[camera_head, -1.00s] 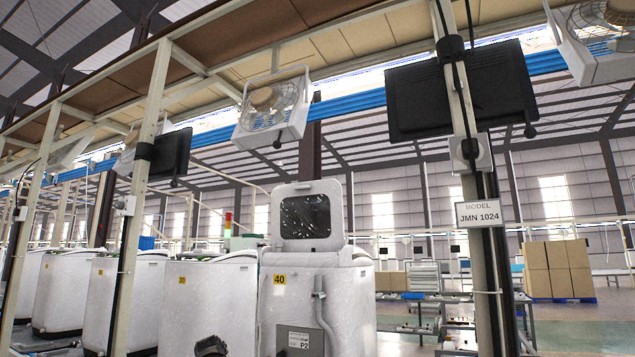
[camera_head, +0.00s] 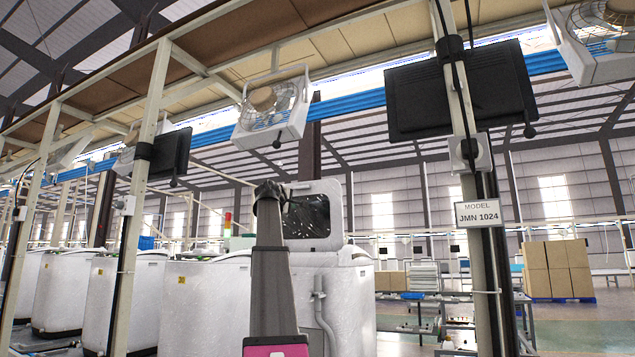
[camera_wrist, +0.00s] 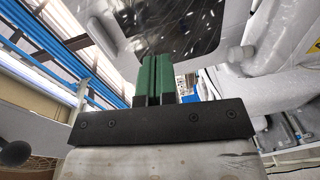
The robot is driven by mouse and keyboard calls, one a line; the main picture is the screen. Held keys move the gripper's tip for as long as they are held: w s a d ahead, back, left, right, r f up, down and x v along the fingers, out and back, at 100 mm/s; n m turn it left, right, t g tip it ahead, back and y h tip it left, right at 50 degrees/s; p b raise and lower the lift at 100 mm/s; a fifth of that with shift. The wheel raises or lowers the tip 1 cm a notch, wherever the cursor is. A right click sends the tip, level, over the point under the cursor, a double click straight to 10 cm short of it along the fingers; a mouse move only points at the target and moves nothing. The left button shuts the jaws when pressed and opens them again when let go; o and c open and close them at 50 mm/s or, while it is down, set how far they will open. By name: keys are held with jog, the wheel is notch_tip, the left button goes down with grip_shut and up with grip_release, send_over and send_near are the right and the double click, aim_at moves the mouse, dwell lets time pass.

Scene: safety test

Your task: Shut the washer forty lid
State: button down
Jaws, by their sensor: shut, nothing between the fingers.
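Washer forty (camera_head: 347,283) stands at the centre of the head view, a white tub with a grey hose on its side. Its lid (camera_head: 334,190) is open and stands upright, with a dark window. My arm rises in front of the washer and covers its left part and its number label. In the wrist view, my gripper (camera_wrist: 156,62) has its green fingers together, with nothing between them. The lid (camera_wrist: 228,12) and its dark window fill the top of that view, beyond the fingertips. I cannot tell whether they touch it.
Another white washer (camera_head: 200,305) stands close on the left, with several more beyond. A post (camera_head: 468,150) with a model sign (camera_head: 478,214) stands to the right. A fan (camera_head: 270,115) and a dark monitor (camera_head: 460,92) hang overhead. Stacked boxes (camera_head: 556,268) are far right.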

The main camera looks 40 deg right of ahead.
jog(key=s+d+r+h, duration=0.2)
jog(key=s+r, duration=0.4)
jog(key=r, duration=0.6)
jog(key=f+x, duration=0.1)
jog(key=x, duration=1.2)
jog(key=shift+w+d, duration=0.2)
jog(key=shift+w, duration=0.1)
jog(key=shift+r, duration=0.1)
jog(key=shift+d, duration=0.1)
